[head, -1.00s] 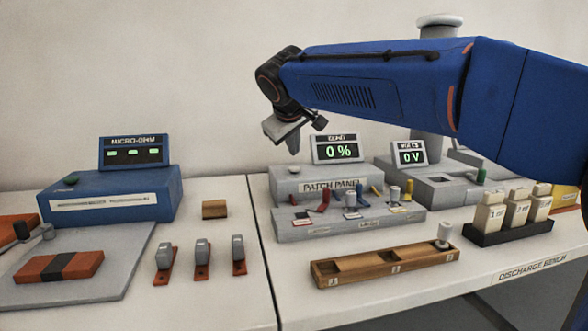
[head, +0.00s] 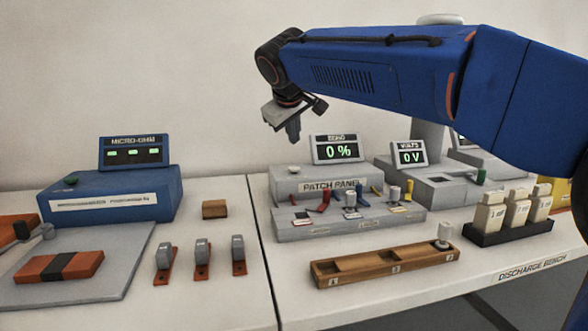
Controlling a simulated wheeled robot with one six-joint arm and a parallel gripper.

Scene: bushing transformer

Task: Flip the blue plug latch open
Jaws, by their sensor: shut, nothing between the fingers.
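The patch panel (head: 285,228) is a grey stepped block on the right-hand bench with small coloured latches on it. The blue latch (head: 363,200) sits between a white-topped grey post (head: 350,198) and the yellow latch (head: 377,190); it is too small to tell how it is tilted. A red latch (head: 323,200) stands to its left. My gripper (head: 294,138) points down, shut and empty, above and left of the blue latch, well apart from the panel.
Displays reading 0 % (head: 338,150) and 0 V (head: 410,155) stand behind the panel. A wooden tray (head: 385,267) with a grey peg lies in front.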

